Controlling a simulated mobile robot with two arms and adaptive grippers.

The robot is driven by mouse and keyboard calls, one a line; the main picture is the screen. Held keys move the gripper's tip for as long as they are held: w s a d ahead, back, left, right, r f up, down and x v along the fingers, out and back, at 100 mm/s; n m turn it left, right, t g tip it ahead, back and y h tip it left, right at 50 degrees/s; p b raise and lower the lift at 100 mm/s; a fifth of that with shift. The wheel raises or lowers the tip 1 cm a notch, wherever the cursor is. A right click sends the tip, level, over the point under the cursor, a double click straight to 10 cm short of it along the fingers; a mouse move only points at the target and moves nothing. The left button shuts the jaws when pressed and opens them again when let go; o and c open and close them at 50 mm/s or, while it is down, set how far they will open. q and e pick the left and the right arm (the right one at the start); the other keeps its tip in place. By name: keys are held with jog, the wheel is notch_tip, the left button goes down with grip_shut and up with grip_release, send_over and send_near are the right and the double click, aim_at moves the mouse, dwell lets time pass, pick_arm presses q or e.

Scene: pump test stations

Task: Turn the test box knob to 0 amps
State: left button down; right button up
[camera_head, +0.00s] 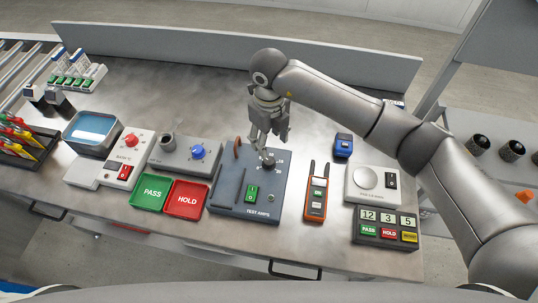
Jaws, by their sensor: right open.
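The test box (233,207) is a dark blue-grey panel on the bench near the middle of the head view, marked "TEST AMPS". Its dark round knob (268,163) sits near the top right of the panel, with small scale markings around it. I cannot read where the knob points. A green switch (252,193) is below the knob. My right gripper (267,147) comes from above, fingers down, just over the knob. It is open, and I cannot tell whether the fingertips touch the knob. My left gripper is not in view.
Left of the box are a red HOLD tray (187,199), a green PASS tray (151,193) and a grey unit with a blue knob (198,152). An orange handheld meter (317,196) lies to the right. Bare bench (180,85) is free behind.

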aim_at(269, 160)
notch_tip(269, 160, down, 10)
jog(key=shift+r+p, duration=0.15)
jog(key=shift+p, duration=0.95)
jog(key=c, duration=1)
jog(key=shift+c, duration=0.2)
